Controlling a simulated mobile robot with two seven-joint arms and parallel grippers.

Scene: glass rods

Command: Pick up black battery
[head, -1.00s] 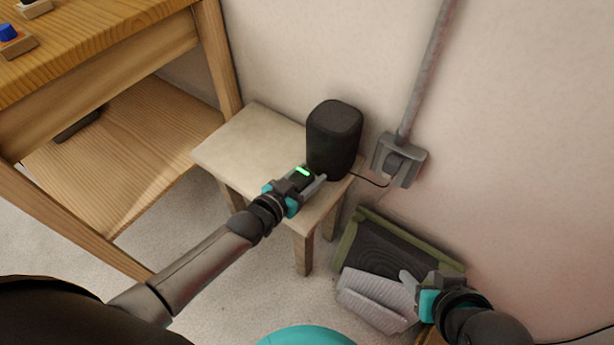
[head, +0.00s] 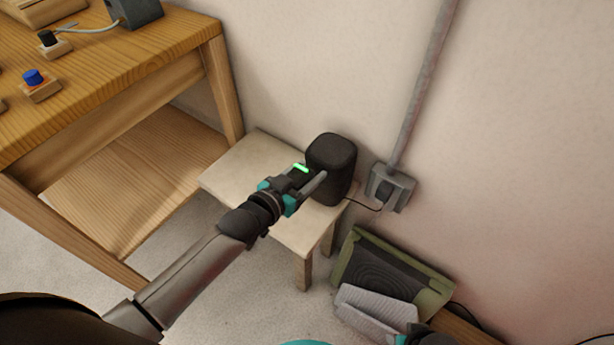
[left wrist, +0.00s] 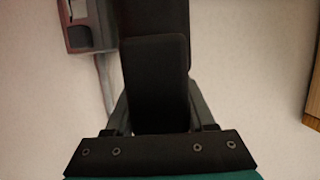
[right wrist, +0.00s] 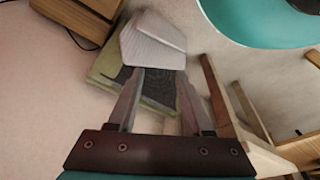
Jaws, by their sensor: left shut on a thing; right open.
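The black battery (head: 299,174) is a small dark block with a bright green light strip on top. My left gripper (head: 305,178) is shut on it, in front of the black speaker and over the small stool. In the left wrist view the battery (left wrist: 155,85) sits between the two fingers as a plain dark block. Whether it is clear of the stool top is hard to tell. My right gripper (right wrist: 155,95) is open and empty, pointing toward a light grey ridged object (right wrist: 153,42); it barely shows at the bottom of the head view.
The black speaker (head: 331,165) stands on the small stool (head: 245,165), its cable running to a wall socket (head: 390,187). A green-framed dark panel (head: 390,270) leans near the wall. A wooden workbench (head: 120,70) with switches stands at left.

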